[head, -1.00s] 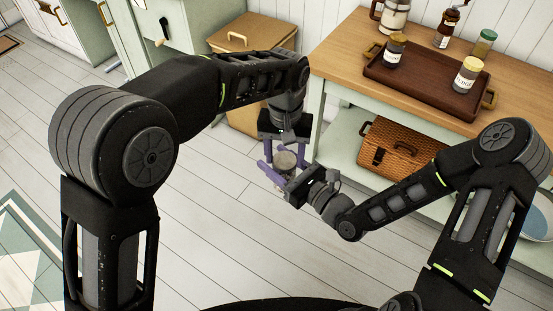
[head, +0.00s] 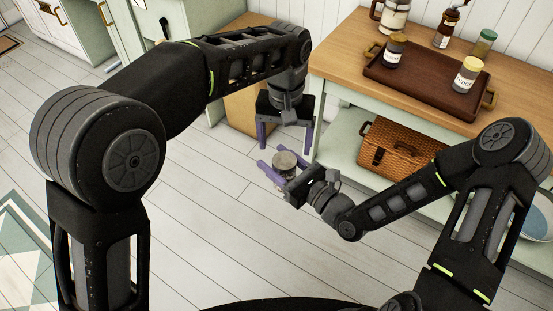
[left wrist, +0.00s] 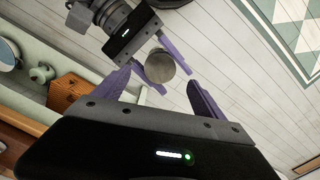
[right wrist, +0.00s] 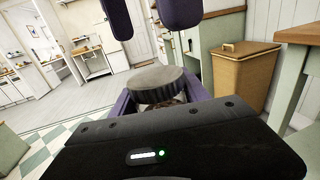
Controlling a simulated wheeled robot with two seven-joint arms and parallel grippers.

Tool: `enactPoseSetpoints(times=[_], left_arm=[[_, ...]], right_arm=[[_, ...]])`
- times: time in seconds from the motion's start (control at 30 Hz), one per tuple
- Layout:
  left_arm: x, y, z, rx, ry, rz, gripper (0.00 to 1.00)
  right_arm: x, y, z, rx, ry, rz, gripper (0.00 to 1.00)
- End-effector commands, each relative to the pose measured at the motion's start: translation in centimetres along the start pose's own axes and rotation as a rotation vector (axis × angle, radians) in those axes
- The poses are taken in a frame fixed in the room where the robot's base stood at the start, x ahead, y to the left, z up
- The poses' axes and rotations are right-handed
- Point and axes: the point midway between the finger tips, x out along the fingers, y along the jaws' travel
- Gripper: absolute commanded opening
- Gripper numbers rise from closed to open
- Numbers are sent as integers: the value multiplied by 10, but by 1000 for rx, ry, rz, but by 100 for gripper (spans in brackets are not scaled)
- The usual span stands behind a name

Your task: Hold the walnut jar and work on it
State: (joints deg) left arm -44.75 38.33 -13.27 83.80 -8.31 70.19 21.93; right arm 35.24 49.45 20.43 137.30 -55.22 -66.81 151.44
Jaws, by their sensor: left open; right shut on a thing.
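The walnut jar (head: 285,160) has a round, grey, ridged lid and is held up over the floor in my right gripper (head: 275,172). The right gripper's purple fingers are shut around the jar's body. In the right wrist view the lid (right wrist: 160,84) is on top and the jar's lower part is hidden behind the gripper. My left gripper (head: 286,137) is open and empty just above the jar, fingers pointing down, apart from it. In the left wrist view the lid (left wrist: 160,66) shows beyond and between the left fingers.
A wooden-topped shelf unit (head: 340,58) stands at the right with a brown tray (head: 425,92) of several jars. A wicker basket (head: 395,150) sits on its lower shelf. A tan bin (head: 240,112) stands behind my left arm. The floor left of the jar is clear.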

Motion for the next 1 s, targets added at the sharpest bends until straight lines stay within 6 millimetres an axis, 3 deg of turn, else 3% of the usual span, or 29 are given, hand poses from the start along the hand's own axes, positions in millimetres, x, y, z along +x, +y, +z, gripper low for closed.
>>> enactPoseSetpoints(times=[0.2,0.4,0.83,1.0], left_arm=[[-45,0,0,0,3,-1,81],[-65,0,0,0,0,-2,81],[-70,-1,0,-1,1,0,81],[-59,-6,-9,-21,16,22,81]], right_arm=[[0,0,1,-1,-2,0,0],[0,0,1,-1,-2,0,0],[0,0,1,-1,-2,0,0],[0,0,1,-1,-2,0,0]])
